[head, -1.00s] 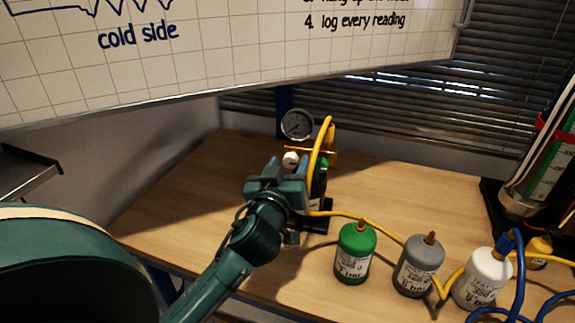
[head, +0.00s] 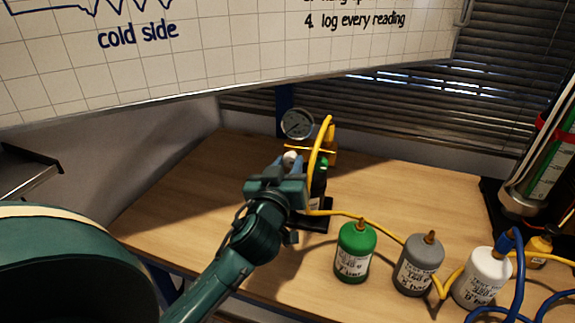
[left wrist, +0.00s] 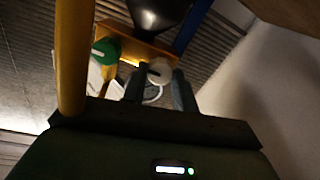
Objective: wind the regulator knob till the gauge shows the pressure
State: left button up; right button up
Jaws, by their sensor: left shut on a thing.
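The gauge (head: 297,124) is a round white dial at the back of the rig on the table. Its needle looks to point to the lower left, but the scale is too small to read. A white knob (head: 290,157) is on the brass manifold (head: 325,152) below it; it also shows in the left wrist view (left wrist: 160,69). A green knob (left wrist: 104,51) is beside it. My left gripper (head: 289,164) is shut on the white knob, one finger on each side, and partly hides it in the head view. My right gripper is not in view.
A yellow hose (head: 317,155) loops close beside my left gripper and runs right along the table. A green bottle (head: 354,252), a grey bottle (head: 419,264) and a white bottle (head: 482,277) stand at front right. The table (head: 190,200) is clear on the left.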

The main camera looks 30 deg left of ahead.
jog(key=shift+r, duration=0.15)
pick_arm(q)
jog(key=shift+r+m+p, duration=0.1)
jog(key=shift+m+p, duration=0.35)
jog(key=shift+m, duration=0.25)
jog(key=m+p, duration=0.1)
jog(key=m, duration=0.1)
jog(key=shift+m, duration=0.3)
jog(key=m+p, duration=0.2)
jog(key=m, duration=0.1)
jog(key=shift+m, duration=0.3)
jog(key=shift+m+p, duration=0.45)
jog(key=shift+m, duration=0.25)
jog(key=shift+m+p, duration=0.35)
jog(key=shift+m, duration=0.55)
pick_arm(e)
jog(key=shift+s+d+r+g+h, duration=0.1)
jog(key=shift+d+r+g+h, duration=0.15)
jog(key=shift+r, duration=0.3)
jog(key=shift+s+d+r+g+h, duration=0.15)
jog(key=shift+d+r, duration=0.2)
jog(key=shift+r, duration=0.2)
pick_arm(q)
jog(key=shift+m, duration=0.4)
